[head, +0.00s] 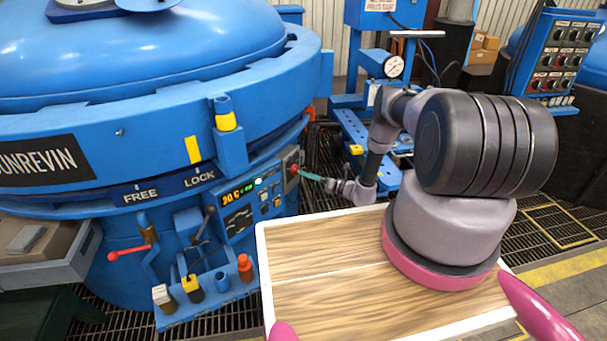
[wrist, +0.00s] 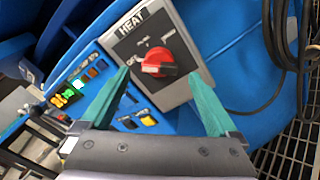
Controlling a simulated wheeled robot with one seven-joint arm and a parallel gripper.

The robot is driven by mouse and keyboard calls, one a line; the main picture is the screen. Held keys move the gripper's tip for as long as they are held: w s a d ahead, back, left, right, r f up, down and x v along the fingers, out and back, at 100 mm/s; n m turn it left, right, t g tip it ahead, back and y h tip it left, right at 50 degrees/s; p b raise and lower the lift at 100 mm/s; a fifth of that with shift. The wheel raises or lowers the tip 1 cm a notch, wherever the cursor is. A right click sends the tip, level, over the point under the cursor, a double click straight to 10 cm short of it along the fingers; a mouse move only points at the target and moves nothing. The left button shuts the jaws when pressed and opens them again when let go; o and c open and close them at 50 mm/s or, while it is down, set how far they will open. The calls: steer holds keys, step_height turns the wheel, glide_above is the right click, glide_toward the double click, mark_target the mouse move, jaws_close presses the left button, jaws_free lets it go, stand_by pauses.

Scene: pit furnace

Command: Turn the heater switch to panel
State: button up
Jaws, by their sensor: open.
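The heater switch is a red rotary knob (wrist: 158,62) on a grey plate marked HEAT (wrist: 185,92). In the wrist view the knob's dark handle bar lies roughly level across the picture.
A blue control panel (head: 245,198) with a lit display adjoins the switch plate. Below it are levers and a red-handled bar (head: 128,254). Black cables (wrist: 285,40) hang right of the plate in the wrist view. A metal grating floor (head: 325,150) lies beside the furnace.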

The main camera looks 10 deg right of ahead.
mark_target(296, 171)
steer(key=shift+x, duration=1.55)
steer(key=c, duration=1.4)
steer(key=shift+m, duration=0.4)
steer(key=m, duration=0.8)
steer(key=shift+f+m, duration=0.1)
steer(key=shift+m, duration=0.3)
